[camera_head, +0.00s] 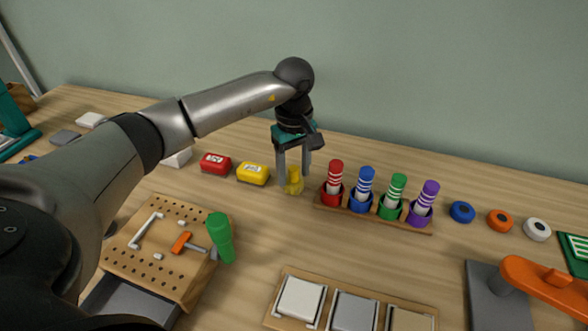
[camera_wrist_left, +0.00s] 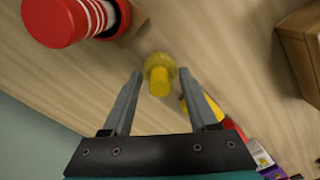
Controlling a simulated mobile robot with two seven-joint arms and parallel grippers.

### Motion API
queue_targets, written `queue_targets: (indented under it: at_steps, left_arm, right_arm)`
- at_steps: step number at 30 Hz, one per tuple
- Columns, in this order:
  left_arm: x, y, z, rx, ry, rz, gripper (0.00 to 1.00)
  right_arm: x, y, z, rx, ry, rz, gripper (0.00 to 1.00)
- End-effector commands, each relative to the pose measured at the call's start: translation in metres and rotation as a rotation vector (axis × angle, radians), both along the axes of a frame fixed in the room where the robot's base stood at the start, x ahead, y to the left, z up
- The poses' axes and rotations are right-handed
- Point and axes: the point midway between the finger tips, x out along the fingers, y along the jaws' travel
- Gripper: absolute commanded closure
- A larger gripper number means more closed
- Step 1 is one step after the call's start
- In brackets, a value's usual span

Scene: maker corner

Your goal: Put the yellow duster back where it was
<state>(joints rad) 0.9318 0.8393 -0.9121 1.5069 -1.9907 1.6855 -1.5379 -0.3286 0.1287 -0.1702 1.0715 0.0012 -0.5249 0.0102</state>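The yellow duster (camera_head: 294,184) stands on the wooden table just left of the rack of coloured tubes. It has a narrow handle on a wider round base. In the left wrist view the duster (camera_wrist_left: 160,76) shows from above, between and beyond the fingertips. My left gripper (camera_head: 293,178) points down over the duster, its fingers spread to either side of the handle. In the left wrist view the left gripper (camera_wrist_left: 160,76) is open, with gaps between the fingers and the handle. My right gripper is not in view.
The tube rack (camera_head: 375,215), holding red, blue, green and purple tubes, stands close on the right. A yellow box (camera_head: 252,173) and a red box (camera_head: 215,164) sit to the left. A holed block (camera_head: 165,245) and a pad tray (camera_head: 352,309) are nearer. Bare table lies between.

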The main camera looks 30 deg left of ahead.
Motion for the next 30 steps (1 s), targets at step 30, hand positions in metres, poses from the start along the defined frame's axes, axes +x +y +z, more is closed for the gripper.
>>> queue_targets:
  at_steps: [30]
  left_arm:
    - [0.001,0.0,0.102,0.0,-0.002,0.0,0.41]
  right_arm:
    - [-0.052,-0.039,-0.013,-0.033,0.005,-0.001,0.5]
